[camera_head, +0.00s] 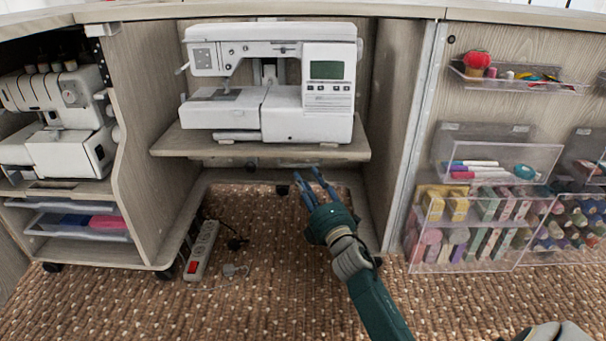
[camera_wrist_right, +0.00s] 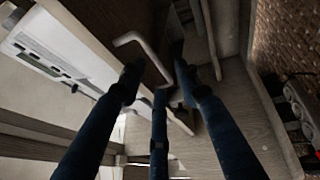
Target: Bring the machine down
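The white sewing machine (camera_head: 270,85) stands upright on a wooden platform (camera_head: 345,152) in the middle bay of the cabinet, in the head view. My right gripper (camera_head: 308,178) is just below the platform's front edge, fingers pointing up and inward. In the right wrist view its three dark fingers (camera_wrist_right: 158,84) are spread apart. A pale bent metal bar (camera_wrist_right: 142,40) shows close to the fingertips; I cannot tell whether they touch it. Nothing is clearly held.
A serger (camera_head: 60,120) stands in the left bay. A power strip (camera_head: 201,250) with a cable lies on the carpet below the platform. Clear organizers (camera_head: 495,160) hold pens and thread on the right panel. The carpet (camera_head: 270,300) in front is mostly free.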

